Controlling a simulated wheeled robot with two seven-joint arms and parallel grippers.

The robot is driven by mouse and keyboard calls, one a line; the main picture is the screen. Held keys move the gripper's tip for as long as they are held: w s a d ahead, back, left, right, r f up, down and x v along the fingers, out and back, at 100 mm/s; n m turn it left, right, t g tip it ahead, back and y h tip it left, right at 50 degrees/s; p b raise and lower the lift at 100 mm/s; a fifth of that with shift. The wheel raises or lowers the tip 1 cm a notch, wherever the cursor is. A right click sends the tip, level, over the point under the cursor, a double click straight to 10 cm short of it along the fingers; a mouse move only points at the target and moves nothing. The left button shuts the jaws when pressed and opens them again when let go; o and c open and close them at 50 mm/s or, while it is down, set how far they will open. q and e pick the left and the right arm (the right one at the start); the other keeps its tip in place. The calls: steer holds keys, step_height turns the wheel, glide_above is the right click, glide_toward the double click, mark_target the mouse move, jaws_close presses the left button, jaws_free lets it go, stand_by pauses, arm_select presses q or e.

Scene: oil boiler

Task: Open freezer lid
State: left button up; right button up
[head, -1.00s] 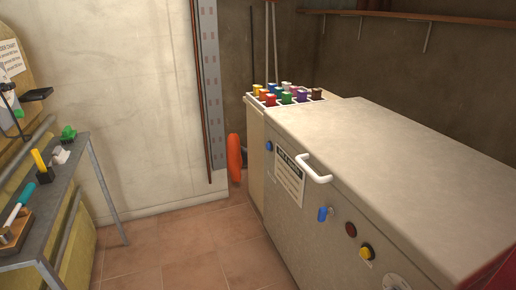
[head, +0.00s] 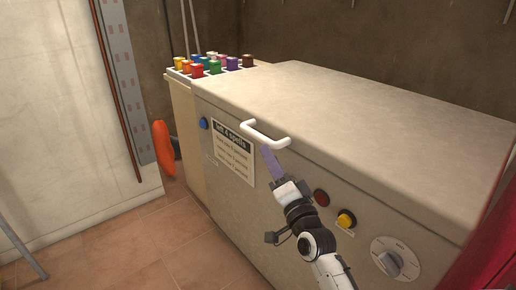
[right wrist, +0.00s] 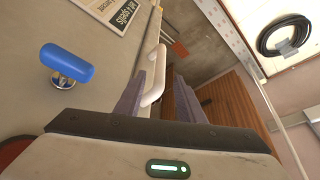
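The freezer is a large beige chest, with its flat lid (head: 370,110) lying closed on top. A white bar handle (head: 265,134) is fixed at the lid's front edge; it also shows in the right wrist view (right wrist: 153,75). My right gripper (head: 269,152) is just below and in front of the handle, with its purple-grey fingers pointing up at it. In the right wrist view the fingers are apart, with the white handle showing between them. I cannot tell whether they touch it. My left gripper is not in view.
A blue lever (right wrist: 67,63) is near the gripper.

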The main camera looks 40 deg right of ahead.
mark_target(258, 137)
steer(key=b+x, duration=0.1)
steer(key=x, duration=0.8)
steer(key=shift+w+r, duration=0.1)
steer(key=shift+w, duration=0.3)
jaws_close()
